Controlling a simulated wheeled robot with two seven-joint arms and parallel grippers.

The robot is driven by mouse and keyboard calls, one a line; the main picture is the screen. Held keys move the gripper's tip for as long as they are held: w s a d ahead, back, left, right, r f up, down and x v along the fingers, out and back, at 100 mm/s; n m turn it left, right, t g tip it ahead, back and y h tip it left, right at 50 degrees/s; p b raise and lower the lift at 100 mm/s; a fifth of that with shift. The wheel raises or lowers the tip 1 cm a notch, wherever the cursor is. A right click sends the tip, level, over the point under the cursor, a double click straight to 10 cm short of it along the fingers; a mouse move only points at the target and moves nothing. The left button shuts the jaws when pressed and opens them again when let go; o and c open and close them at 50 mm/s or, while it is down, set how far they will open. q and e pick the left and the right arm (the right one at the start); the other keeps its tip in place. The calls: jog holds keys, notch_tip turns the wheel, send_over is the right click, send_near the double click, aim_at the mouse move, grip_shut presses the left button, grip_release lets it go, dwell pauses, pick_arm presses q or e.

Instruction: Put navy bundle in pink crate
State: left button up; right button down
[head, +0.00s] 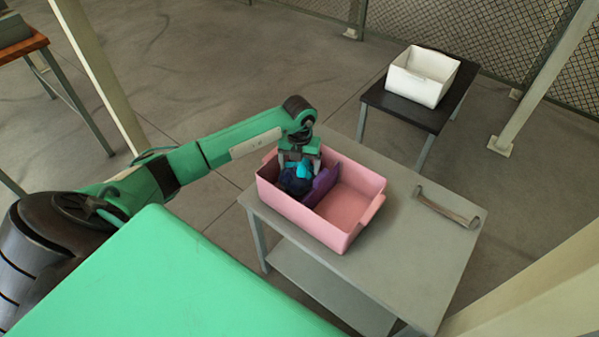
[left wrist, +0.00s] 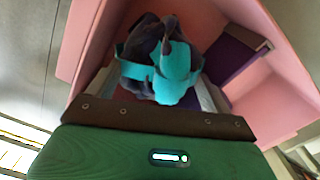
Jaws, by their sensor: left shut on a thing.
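The pink crate (head: 348,207) stands on a grey table. My left gripper (head: 298,168) reaches down into the left part of the crate and is shut on the navy bundle (head: 291,184). The bundle is dark blue with a bright turquoise strap or band. In the left wrist view the navy bundle (left wrist: 148,38) shows between the fingers, with the pink crate (left wrist: 92,45) walls around it. A purple item (head: 322,187) stands in the crate just right of the bundle. Whether the bundle touches the crate floor is hidden. My right gripper is not in view.
A metal bracket-like bar (head: 447,205) lies on the grey table (head: 415,255) right of the crate. A white bin (head: 422,76) stands on a black table (head: 408,112) at the back right. The right half of the crate is empty.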

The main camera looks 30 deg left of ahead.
aim_at(299, 172)
pick_arm(q)
notch_tip(299, 172, down, 4)
jog(key=shift+r, duration=0.25)
jog(key=shift+f, duration=0.3)
jog(key=o, duration=1)
jog(key=shift+r, duration=0.45)
notch_tip(299, 172, up, 10)
jog(key=shift+r+b, duration=0.2)
jog(key=shift+b, duration=0.1)
jog(key=shift+r, duration=0.4)
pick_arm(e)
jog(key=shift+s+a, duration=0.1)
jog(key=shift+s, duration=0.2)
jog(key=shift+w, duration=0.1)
